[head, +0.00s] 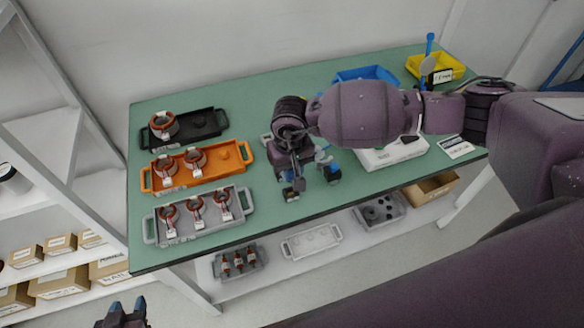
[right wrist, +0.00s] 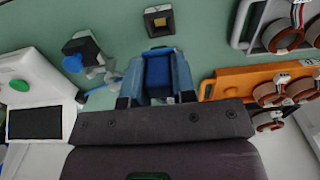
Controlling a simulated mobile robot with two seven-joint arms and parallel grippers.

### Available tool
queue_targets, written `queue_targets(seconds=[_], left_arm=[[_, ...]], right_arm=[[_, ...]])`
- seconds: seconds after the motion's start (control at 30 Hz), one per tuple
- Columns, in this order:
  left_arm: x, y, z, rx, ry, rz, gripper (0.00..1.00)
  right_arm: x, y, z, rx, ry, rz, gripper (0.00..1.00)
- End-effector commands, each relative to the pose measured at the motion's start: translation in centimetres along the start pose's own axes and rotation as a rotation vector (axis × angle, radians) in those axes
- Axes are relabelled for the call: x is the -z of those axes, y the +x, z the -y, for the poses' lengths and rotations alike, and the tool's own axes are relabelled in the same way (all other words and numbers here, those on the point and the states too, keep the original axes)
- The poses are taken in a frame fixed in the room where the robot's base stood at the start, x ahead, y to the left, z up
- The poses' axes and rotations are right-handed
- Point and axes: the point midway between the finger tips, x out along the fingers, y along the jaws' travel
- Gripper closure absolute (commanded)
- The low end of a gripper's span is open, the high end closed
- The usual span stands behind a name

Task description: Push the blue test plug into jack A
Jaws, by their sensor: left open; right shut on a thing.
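My right gripper (head: 289,178) is low over the green table's front part. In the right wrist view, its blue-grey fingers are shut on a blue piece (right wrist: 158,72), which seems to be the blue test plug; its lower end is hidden. A dark square block with a gold centre (right wrist: 158,20) lies just beyond the fingertips there, apart from the plug in the picture. A dark block with a round blue part (right wrist: 72,63) stands to the left. I cannot read which is jack A. My left gripper (head: 125,314) is open at the bottom left, away from the table.
Black (head: 202,124), orange (head: 228,166) and grey (head: 178,233) trays with copper-wound stators stand at left. A white instrument (head: 385,156) stands right of the gripper, with a screen (right wrist: 35,122). Yellow (head: 455,65) and blue bins are at the back. The table's back middle is clear.

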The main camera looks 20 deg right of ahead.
Motion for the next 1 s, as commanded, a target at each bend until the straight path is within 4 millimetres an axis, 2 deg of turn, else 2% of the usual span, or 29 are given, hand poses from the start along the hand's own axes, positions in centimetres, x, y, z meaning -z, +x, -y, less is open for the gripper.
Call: queue_targets(seconds=[0.53, 1.0], left_arm=[[-1.2, 0.8, -0.2, -0.001, 0.0, 0.001, 0.57], [-1.2, 1.0, -0.2, -0.001, 0.002, -0.004, 0.57]], right_arm=[[0.0, 3.9, 0.0, 0.001, 0.002, 0.001, 0.98], [0.0, 4.4, 0.0, 0.001, 0.001, 0.001, 0.98]])
